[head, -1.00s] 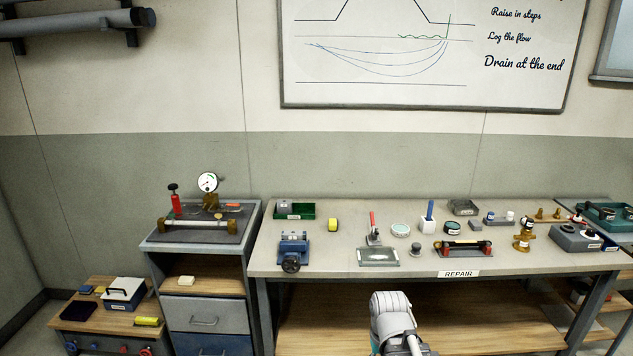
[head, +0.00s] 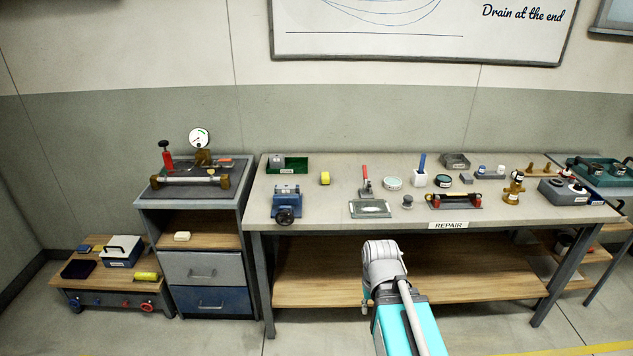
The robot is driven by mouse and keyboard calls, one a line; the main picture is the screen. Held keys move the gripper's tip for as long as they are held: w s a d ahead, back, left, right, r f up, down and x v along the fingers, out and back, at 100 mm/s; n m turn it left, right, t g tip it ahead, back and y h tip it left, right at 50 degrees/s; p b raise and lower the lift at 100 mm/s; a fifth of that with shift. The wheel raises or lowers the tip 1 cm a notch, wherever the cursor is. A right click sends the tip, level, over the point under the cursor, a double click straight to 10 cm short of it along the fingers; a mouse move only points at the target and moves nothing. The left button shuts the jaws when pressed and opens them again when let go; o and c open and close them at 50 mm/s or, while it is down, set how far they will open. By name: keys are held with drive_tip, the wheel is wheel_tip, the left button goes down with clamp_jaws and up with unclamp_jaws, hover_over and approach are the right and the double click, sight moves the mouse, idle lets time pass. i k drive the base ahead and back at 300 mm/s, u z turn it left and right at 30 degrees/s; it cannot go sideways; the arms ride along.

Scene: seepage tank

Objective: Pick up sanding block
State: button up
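No label marks a sanding block, and I cannot tell for sure which small block it is. A small dark grey block (head: 466,179) lies on the repair bench (head: 330,205), right of the middle. A pale cream block (head: 182,236) lies on the wooden shelf of the cabinet at left. My arm shows at the bottom centre in front of the repair bench. My gripper does not show, and none of these blocks is seen held.
A pressure gauge (head: 199,138) stands on the cabinet. The floor in front is clear.

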sight(326, 178)
drive_tip(key=u, duration=0.5)
drive_tip(key=i, duration=1.5)
drive_tip(key=z, duration=0.55)
